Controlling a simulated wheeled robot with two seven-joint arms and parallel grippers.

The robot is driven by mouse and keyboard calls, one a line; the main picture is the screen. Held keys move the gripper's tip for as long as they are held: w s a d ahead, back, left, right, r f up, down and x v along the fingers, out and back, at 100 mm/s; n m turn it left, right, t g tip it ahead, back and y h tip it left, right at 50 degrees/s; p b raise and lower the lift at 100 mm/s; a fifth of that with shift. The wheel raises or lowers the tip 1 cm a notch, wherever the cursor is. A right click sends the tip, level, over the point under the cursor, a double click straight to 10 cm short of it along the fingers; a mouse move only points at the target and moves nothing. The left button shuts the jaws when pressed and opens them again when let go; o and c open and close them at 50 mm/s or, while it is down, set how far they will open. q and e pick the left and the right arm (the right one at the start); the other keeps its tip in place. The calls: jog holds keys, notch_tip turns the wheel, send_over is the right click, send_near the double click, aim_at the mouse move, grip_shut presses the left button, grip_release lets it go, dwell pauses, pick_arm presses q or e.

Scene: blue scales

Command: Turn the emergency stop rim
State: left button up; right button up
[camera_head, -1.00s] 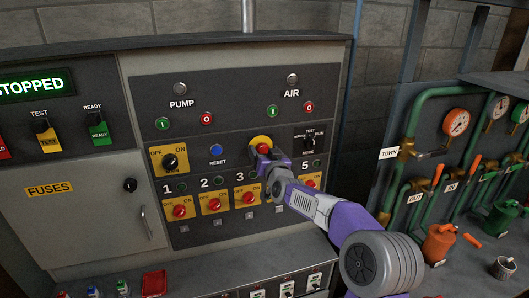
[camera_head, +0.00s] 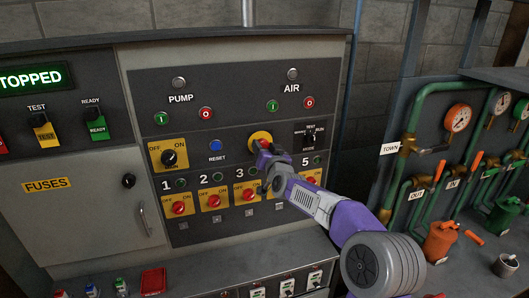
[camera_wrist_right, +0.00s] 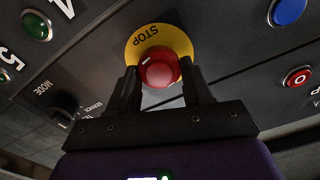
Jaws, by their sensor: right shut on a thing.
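The emergency stop is a red round button (camera_wrist_right: 160,72) in front of a yellow disc (camera_wrist_right: 160,38) marked STOP. In the head view the yellow disc (camera_head: 260,136) sits on the dark panel, right of the blue reset button. The fingers of my right gripper (camera_wrist_right: 161,78) lie on either side of the red button and are shut on its rim. In the head view my right gripper (camera_head: 266,156) hides the lower part of the stop. My left gripper is not in view.
The mode switch (camera_head: 309,136) is just right of the stop, and the blue reset button (camera_head: 215,146) is to its left. Green pipes with gauges (camera_head: 457,118) stand at the right.

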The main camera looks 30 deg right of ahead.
jog(key=shift+m+b, duration=2.05)
jog(key=shift+m, duration=0.75)
jog(key=shift+d, duration=0.1)
jog(key=o, duration=1.1)
jog(key=shift+c, duration=0.2)
jog(key=shift+s, duration=0.1)
